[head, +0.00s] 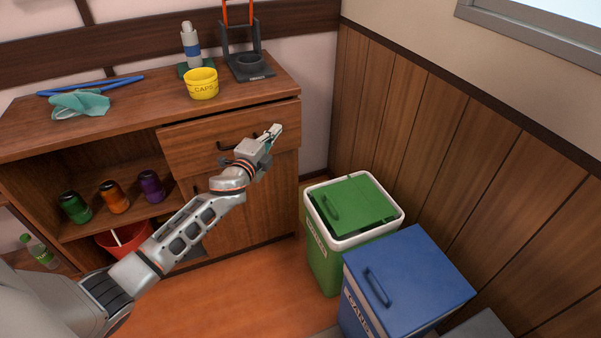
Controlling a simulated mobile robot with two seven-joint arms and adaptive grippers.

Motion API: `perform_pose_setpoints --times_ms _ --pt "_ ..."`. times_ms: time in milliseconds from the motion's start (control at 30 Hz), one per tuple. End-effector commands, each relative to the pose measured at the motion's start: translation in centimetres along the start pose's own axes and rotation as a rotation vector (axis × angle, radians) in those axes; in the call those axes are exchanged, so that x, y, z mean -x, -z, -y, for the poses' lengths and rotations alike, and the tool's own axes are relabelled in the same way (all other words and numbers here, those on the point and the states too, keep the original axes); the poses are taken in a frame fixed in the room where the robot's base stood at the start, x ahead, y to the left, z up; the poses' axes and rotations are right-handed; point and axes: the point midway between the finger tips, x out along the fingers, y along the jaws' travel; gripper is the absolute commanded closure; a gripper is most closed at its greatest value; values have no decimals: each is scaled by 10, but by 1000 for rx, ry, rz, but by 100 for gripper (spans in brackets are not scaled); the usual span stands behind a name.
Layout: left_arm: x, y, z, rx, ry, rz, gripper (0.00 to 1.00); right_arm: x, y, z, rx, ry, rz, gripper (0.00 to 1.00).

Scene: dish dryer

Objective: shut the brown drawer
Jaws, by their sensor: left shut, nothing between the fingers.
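The brown drawer (183,146) is under the right part of the wooden cabinet's top (130,103). Its front has a dark handle (226,147), partly behind my gripper. The drawer front seems to stand out slightly from the cabinet, but I cannot tell how wide any gap is. My left gripper (272,133) is shut and empty, in front of the right part of the drawer front. I cannot tell whether its fingertips touch the drawer. My right gripper is not in view.
A yellow cup (202,84), a bottle (191,48) and a dark stand (250,66) are on the cabinet top. Several coloured jars (114,197) stand on the open shelf. A green bin (322,262) and a blue bin (420,268) stand at the right. Some floor (230,290) is clear.

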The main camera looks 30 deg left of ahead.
Motion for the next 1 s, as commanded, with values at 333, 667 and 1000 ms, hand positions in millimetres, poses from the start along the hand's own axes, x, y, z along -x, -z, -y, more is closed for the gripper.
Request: perform_pose_setpoints --times_ms 333,667,1000 --pt "-22 -23 -1 -1 -1 1 100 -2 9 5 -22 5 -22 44" --pt "-25 -27 2 -2 2 6 100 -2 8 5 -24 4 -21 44" --pt "-24 -29 5 -3 5 9 100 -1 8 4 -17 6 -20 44"
